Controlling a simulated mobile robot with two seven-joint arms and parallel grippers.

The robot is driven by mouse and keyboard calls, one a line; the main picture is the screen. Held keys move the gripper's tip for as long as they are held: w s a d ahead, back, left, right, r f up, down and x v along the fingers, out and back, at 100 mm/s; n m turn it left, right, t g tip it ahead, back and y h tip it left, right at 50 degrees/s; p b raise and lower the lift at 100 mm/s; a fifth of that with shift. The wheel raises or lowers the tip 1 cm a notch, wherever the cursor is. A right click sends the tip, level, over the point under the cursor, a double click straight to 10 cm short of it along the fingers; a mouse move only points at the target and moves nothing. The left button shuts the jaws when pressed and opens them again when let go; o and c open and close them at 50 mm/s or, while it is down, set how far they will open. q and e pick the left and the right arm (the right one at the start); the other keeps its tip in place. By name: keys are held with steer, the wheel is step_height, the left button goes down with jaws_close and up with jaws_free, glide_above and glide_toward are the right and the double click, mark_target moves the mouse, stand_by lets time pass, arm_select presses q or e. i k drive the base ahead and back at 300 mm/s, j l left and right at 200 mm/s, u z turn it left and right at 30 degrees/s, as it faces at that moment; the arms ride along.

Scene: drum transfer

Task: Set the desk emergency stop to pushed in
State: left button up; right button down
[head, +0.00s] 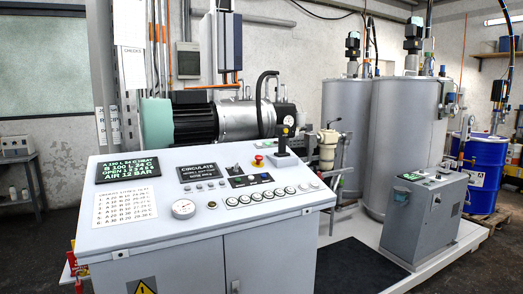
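The desk emergency stop (258,159) is a small red button on a yellow base. It sits near the back edge of the sloped grey control desk (140,238), just left of a black upright lever handle. It is too small to tell whether the button is pushed in or out. Neither of my grippers is in view.
The desk top carries a black lever (283,137), a round gauge (183,209), a row of dials (268,195) and a green-text display (127,169). A pump motor stands behind it. A grey cabinet (425,220) stands to the right, past a dark mat (355,268).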

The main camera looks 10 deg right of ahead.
mark_target(259, 158)
steer(key=i+l+u, duration=0.35)
steer(key=i, duration=0.25)
steer(key=i+l+u, duration=0.35)
steer(key=i+l, duration=0.2)
